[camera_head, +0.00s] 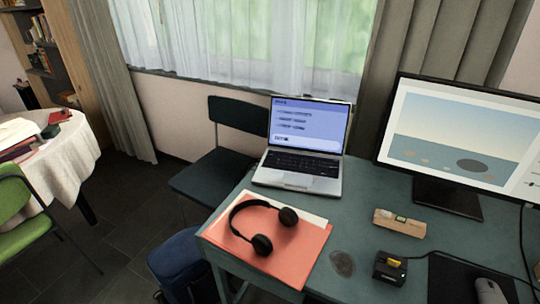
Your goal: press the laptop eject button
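An open silver laptop (300,170) stands at the back left of the green desk (372,190). Its screen (309,125) is lit blue with lines of text too small to read. Its keyboard (300,163) is black. I cannot make out an eject button on it. Neither of my grippers shows in the head view.
Black headphones (262,232) lie on a red folder (300,252) in front of the laptop. A monitor (465,140), a wooden block (399,223) and a mouse (489,291) on a dark pad are at the right. A dark chair (215,172) stands left of the desk.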

